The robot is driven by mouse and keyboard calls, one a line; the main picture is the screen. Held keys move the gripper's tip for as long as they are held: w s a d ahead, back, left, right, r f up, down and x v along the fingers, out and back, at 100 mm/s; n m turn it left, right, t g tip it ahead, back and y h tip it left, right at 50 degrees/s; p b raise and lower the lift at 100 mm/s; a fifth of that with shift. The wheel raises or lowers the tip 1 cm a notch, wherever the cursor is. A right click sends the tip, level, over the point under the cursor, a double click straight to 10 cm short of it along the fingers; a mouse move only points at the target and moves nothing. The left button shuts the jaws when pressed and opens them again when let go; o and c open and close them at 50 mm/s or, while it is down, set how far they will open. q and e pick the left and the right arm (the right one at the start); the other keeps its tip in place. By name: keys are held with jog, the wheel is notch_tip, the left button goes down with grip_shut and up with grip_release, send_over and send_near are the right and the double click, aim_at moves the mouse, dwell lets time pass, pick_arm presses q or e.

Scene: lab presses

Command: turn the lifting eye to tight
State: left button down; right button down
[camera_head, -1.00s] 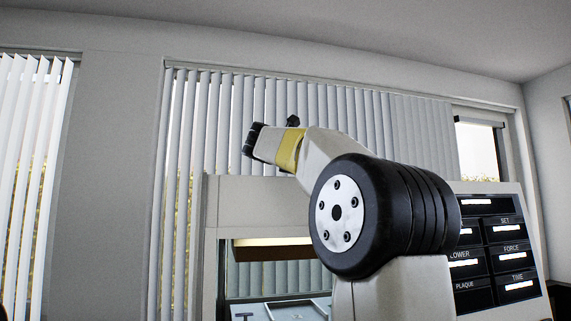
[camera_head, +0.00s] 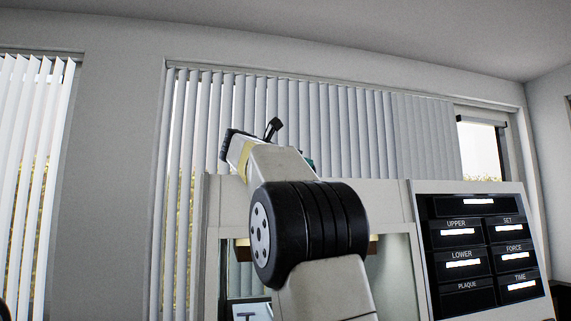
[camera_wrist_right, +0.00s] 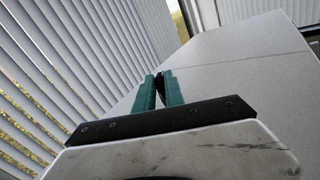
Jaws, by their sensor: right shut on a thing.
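My right gripper (camera_wrist_right: 165,82) shows in the wrist view with two teal fingers close together above the pale top of the press (camera_wrist_right: 240,62). It is shut on a small dark thing (camera_wrist_right: 163,79) between the fingertips. This is apparently the lifting eye, but its shape is mostly hidden by the fingers, and I cannot tell how tight it sits. In the head view only a bit of teal of the right gripper (camera_head: 309,162) shows behind my right arm. The lifting eye is hidden there. My left gripper is not in view.
The press (camera_head: 400,195) stands in front of me, with a black control panel (camera_head: 485,255) at its right. Vertical blinds (camera_head: 300,110) hang close behind it; in the wrist view the blinds (camera_wrist_right: 70,70) run along the left. The press top at right looks clear.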

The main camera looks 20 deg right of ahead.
jog(key=c, duration=1.5)
grip_release()
jog(key=shift+o, duration=0.2)
jog(key=shift+v, duration=3.95)
